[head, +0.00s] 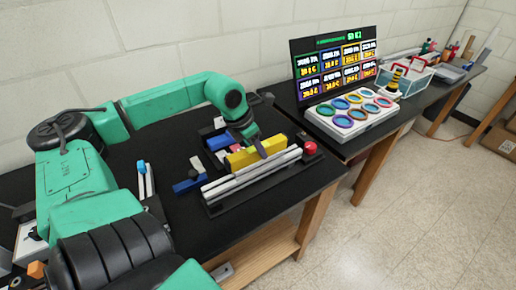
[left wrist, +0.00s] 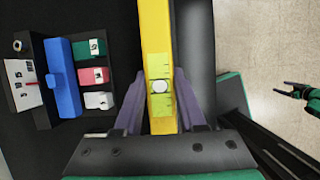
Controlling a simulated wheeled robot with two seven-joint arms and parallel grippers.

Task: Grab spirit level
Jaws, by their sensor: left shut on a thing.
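The spirit level is a long yellow bar (head: 242,160) lying along the silver extrusion rails (head: 250,178) on the black table. In the left wrist view the yellow level (left wrist: 157,40) runs between my left fingers, with a pale round vial window in it. My left gripper (head: 262,148) is shut on the level near its middle; the left wrist view shows its fingers (left wrist: 160,112) on both sides. I cannot tell whether the level touches the rails. My right gripper (left wrist: 284,91) appears at the right edge of the left wrist view, over the floor, fingers apart and empty.
A tray holds a blue block (left wrist: 63,82) and green, red and white pieces beside the level. A red knob (head: 310,148) stands at the rails' right end. A white panel of coloured rings (head: 352,112) and a screen (head: 335,65) stand on the farther table.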

